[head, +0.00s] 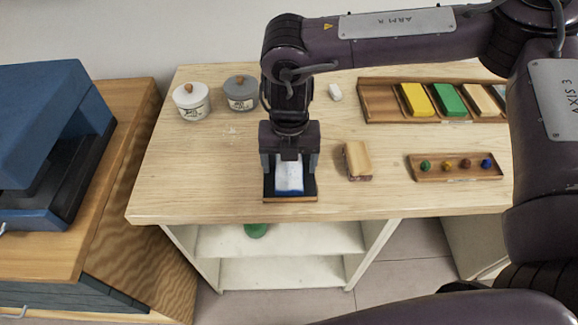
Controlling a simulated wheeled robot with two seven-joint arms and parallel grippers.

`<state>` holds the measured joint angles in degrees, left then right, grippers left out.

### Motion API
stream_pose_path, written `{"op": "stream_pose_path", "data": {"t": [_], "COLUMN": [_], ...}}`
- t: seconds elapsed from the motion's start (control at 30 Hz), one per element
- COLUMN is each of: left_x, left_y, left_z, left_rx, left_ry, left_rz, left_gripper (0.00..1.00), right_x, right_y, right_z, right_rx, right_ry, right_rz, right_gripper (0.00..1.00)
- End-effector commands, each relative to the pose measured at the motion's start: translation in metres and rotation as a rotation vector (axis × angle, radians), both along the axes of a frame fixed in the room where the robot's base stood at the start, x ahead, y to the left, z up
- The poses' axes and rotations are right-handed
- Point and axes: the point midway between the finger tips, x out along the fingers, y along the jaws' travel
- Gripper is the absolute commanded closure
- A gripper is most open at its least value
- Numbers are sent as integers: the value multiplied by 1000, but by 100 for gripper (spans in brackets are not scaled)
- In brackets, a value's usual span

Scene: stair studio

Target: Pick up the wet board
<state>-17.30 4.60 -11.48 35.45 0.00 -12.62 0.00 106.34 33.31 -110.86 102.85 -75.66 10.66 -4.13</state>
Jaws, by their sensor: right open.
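My right gripper (290,170) points down over the front middle of the wooden table, its two fingers apart. A white piece with a blue lower edge (289,185) shows between the fingers, over the dark board. I take this to be the wet board, but its upper part is hidden by the gripper. I cannot tell whether the fingers touch it. My left gripper is not in view.
A wooden block with a dark underside (357,161) stands just right of the gripper. Further right are a tray of small coloured knobs (432,175) and a tray of coloured blocks (381,103). White (191,103) and grey (240,94) lidded jars stand back left. The table's left front is clear.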

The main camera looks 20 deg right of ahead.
Motion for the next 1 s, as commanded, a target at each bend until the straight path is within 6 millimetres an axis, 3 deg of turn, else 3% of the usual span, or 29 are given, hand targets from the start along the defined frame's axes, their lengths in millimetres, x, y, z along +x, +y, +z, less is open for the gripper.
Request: {"op": "stream_pose_path", "data": {"t": [0.1,0.47,0.77,1.0], "left_x": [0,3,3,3], "left_y": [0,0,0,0], "left_z": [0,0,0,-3], "left_rx": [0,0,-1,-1], "left_ry": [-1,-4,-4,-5], "left_rz": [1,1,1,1], "left_gripper": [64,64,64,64], "right_x": [0,0,0,1], "right_y": [0,0,1,1], "right_z": [0,0,3,28], "right_rx": [0,1,2,3], "right_ry": [0,0,-1,-4], "right_rz": [0,0,0,0], "right_gripper": [24,71,71,71]}}
